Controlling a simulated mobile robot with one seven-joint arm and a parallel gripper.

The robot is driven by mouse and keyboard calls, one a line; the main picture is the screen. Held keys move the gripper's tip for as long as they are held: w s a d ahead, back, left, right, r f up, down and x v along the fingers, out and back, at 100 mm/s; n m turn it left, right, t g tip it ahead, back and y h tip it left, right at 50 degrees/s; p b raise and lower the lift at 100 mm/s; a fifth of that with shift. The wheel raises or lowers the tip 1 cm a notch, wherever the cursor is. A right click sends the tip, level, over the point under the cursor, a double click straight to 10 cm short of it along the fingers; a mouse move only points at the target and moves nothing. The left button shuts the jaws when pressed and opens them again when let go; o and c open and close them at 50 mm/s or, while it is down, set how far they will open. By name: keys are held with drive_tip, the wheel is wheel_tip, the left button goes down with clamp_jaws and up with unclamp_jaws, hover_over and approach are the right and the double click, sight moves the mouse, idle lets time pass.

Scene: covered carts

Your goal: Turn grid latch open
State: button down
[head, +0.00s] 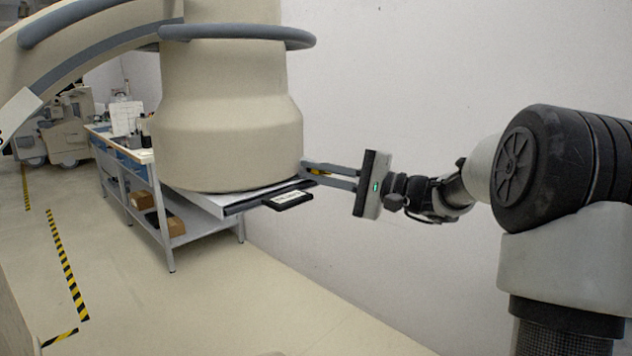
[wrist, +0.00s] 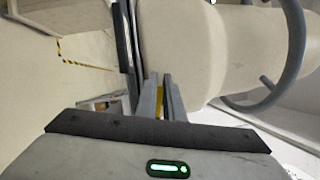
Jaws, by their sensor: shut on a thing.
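A large beige cylindrical housing (head: 228,120) has a flat grid plate (head: 215,203) with a dark edge under it. A black handle (head: 288,200) with a pale label sticks out from the plate. My gripper (head: 306,172) reaches in from the right against the housing's lower right side, just above the handle. Its fingers are shut on a small yellow part, which appears to be the grid latch (head: 320,172). The yellow latch also shows between the fingers in the wrist view (wrist: 161,101). Most of the latch is hidden by the fingers, so its turn angle cannot be told.
A grey curved rail (head: 240,33) rings the housing above. A workbench (head: 168,220) with boxes on its lower shelf stands behind at left. A white wall (head: 400,80) runs close behind my arm. The floor (head: 190,310) in front is clear, with yellow-black tape at left.

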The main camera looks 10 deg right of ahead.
drive_tip(key=shift+f+n+g+h+b, duration=0.15)
drive_tip(key=shift+f+n+h+b, duration=0.1)
drive_tip(key=shift+n+b, duration=0.35)
drive_tip(key=shift+f+n+g+h+b, duration=0.15)
drive_tip(key=shift+n+h+b, duration=0.2)
drive_tip(key=shift+n, duration=0.35)
drive_tip(key=shift+r, duration=0.1)
drive_tip(key=c, duration=1.9)
unclamp_jaws()
drive_tip(key=shift+o, duration=0.2)
drive_tip(key=shift+d, duration=0.1)
drive_tip(key=p+v, duration=0.1)
drive_tip(key=v, duration=1.6)
drive_tip(key=shift+d+p, duration=0.2)
drive_tip(key=shift+p, duration=0.15)
drive_tip(key=shift+w, duration=0.1)
